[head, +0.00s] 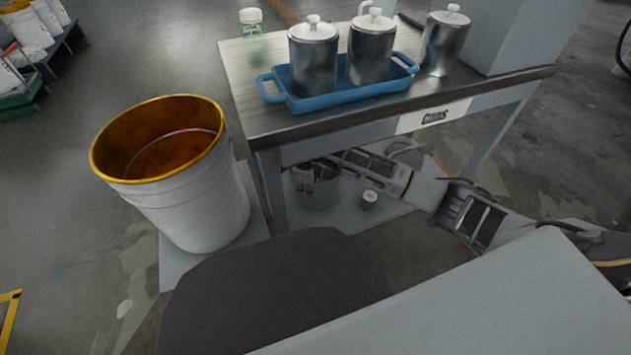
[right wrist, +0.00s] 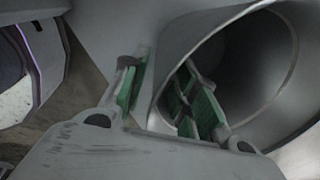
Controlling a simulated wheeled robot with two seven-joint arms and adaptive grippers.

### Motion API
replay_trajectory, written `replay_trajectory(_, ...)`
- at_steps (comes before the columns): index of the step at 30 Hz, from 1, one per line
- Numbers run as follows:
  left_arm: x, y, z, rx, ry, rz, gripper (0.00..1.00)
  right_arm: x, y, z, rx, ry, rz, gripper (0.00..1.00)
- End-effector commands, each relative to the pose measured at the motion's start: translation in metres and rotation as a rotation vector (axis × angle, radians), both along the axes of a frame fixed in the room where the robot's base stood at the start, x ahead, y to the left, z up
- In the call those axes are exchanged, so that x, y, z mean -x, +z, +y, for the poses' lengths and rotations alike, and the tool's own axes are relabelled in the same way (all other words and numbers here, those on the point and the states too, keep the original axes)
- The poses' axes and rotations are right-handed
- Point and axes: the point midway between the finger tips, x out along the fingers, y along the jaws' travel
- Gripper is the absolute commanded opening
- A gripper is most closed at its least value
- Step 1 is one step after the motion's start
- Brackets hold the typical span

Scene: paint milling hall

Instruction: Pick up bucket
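A small grey metal bucket (head: 318,192) stands under the table, partly hidden by the tabletop edge and my right gripper. My right gripper (head: 318,170) reaches in under the table from the right, at the bucket's rim. In the right wrist view, the bucket's round mouth (right wrist: 255,70) faces the camera. The fingers of my right gripper (right wrist: 165,95) stand apart, one outside the bucket wall and one inside the mouth. The wall lies between them with a visible gap. My left gripper is not in view.
A large white bucket (head: 195,205) with an amber inside stands left of the table (head: 290,128). A small container (head: 369,200) stands right of the metal bucket.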

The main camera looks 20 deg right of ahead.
Motion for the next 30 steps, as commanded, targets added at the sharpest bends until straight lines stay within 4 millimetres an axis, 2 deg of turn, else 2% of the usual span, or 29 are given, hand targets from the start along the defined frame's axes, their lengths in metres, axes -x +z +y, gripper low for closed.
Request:
replay_trajectory(3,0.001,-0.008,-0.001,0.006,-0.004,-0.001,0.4,-0.001,-0.012,-0.001,-0.001,-0.001,0.001,0.29)
replay_trajectory(9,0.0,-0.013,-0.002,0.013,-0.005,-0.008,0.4,-0.002,-0.023,-0.002,0.0,0.0,0.001,0.29)
replay_trajectory(25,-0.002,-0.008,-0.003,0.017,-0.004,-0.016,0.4,-0.002,-0.023,-0.002,0.0,0.0,0.0,0.29)
replay_trajectory(30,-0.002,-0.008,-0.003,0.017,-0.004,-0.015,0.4,-0.002,-0.023,-0.002,0.0,0.0,0.0,0.07)
